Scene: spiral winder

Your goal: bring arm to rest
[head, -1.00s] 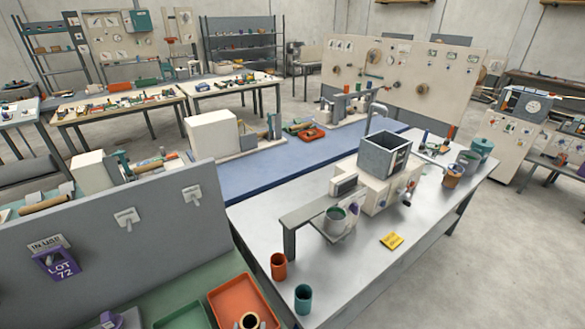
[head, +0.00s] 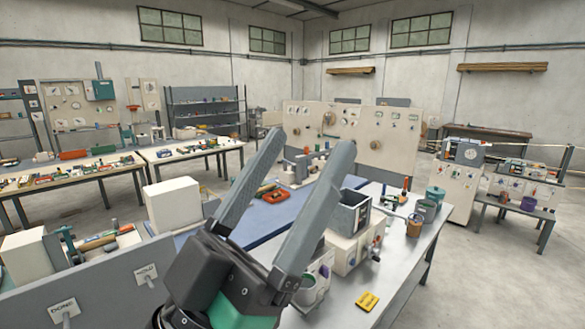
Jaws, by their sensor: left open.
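My left gripper (head: 290,195) is raised close to the camera in the lower middle of the head view. Its two long grey fingers point up and stand wide apart, with nothing between them. It hides part of the grey workbench (head: 345,290) and part of the white machine with an open grey box on top (head: 352,215). My right gripper is not in the frame.
A yellow note (head: 367,301) lies on the bench. Several cups, among them a teal pot (head: 435,194), stand at its right end. The floor at right (head: 490,270) is clear.

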